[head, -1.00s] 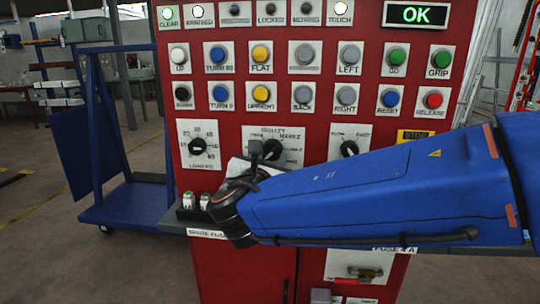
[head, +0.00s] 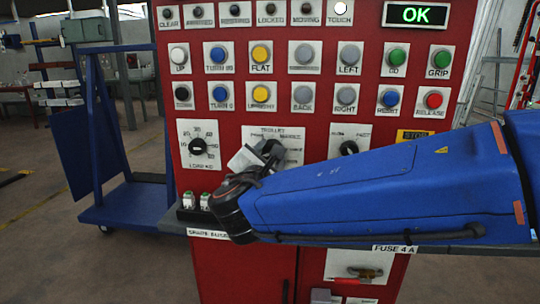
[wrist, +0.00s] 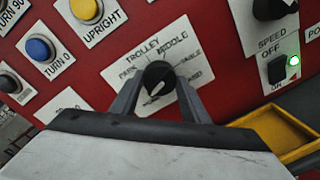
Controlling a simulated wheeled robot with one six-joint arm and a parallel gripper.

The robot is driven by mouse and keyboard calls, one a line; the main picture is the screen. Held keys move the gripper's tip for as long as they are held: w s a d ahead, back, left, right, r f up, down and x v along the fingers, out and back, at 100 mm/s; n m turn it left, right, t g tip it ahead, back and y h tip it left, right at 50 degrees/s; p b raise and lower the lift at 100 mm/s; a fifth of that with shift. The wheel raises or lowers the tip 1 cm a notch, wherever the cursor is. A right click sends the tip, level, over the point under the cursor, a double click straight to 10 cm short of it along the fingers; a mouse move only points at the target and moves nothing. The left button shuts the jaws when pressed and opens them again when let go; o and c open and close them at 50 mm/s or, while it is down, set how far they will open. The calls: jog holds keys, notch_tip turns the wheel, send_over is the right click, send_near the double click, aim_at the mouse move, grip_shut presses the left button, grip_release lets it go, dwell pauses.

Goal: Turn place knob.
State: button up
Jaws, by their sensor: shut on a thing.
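The knob under the TROLLEY and MIDDLE labels (wrist: 158,72) is black and round, on a white label plate (wrist: 125,75) on the red panel. Its white mark faces down and slightly left in the wrist view. My gripper (wrist: 160,82) has a finger on each side of the knob and is shut on it. In the head view my gripper (head: 270,150) covers the knob, and part of the plate (head: 291,140) shows beside it.
The LOAD KG knob (head: 197,146) is to the left and the SPEED knob (head: 348,148) to the right. Rows of push buttons sit above. A display (head: 416,15) reads OK.

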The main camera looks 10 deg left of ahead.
jog(key=m+y, duration=0.1)
jog(key=m, duration=1)
jog(key=shift+d+m, duration=0.1)
jog(key=shift+m, duration=0.2)
dwell(0.5)
jog(key=o, duration=1.1)
jog(key=shift+f, duration=0.1)
jog(key=shift+c, duration=0.2)
jog(key=s+r, duration=0.1)
jog(key=s, duration=1.6)
jog(key=shift+s+d, duration=0.15)
jog(key=shift+d, duration=0.15)
